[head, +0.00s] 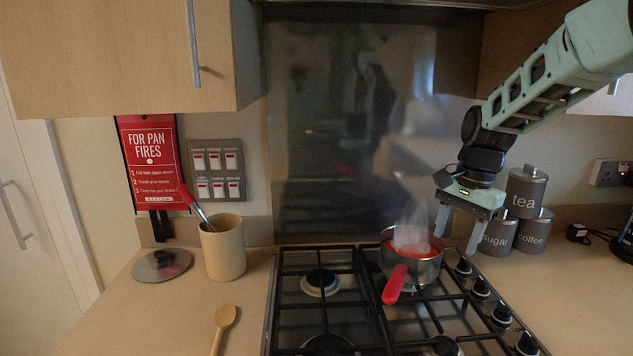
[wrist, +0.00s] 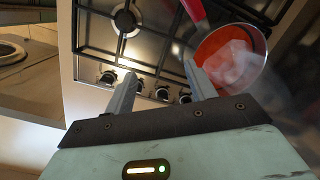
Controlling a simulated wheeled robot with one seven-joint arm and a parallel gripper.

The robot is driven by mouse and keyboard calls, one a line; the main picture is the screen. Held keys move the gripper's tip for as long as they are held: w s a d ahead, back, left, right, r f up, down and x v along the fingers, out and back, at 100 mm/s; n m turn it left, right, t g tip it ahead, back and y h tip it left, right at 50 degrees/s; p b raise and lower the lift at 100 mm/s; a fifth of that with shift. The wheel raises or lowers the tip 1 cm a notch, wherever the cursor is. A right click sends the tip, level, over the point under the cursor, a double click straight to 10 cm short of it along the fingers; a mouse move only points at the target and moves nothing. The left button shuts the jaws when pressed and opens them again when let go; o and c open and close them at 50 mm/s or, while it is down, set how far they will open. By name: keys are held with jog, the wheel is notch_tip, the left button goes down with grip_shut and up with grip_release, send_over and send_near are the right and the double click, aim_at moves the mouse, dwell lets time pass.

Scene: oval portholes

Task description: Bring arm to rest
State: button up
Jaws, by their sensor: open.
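My gripper (head: 457,235) is open and empty. It hangs from my pale green arm, above the right side of the hob and just right of a steaming pan (head: 411,262). The pan has a red handle and red contents, and it sits on a back right burner. In the wrist view my two fingers (wrist: 160,92) are spread apart with nothing between them. The pan (wrist: 230,60) shows there at the right, beside the right finger, apart from it as far as I can tell.
Tea, sugar and coffee canisters (head: 524,195) stand close behind my gripper at the right. The gas hob (head: 322,312) has knobs along its right edge. A utensil pot (head: 223,250), pan lid (head: 162,265) and wooden spoon (head: 224,318) are on the left counter. A cupboard (head: 120,60) hangs upper left.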

jog(key=s+a+n, duration=0.6)
jog(key=s+a, duration=0.4)
jog(key=s+a+f+n, duration=0.1)
jog(key=s+a+n, duration=0.1)
jog(key=s+n, duration=0.4)
jog(key=s+a+f+n, duration=0.2)
jog(key=s+n, duration=0.4)
jog(key=s, duration=1)
jog(key=shift+s+a+n+h, duration=0.15)
jog(key=shift+a+n+h, duration=0.2)
jog(key=shift+n+h, duration=0.05)
jog(key=shift+f, duration=0.1)
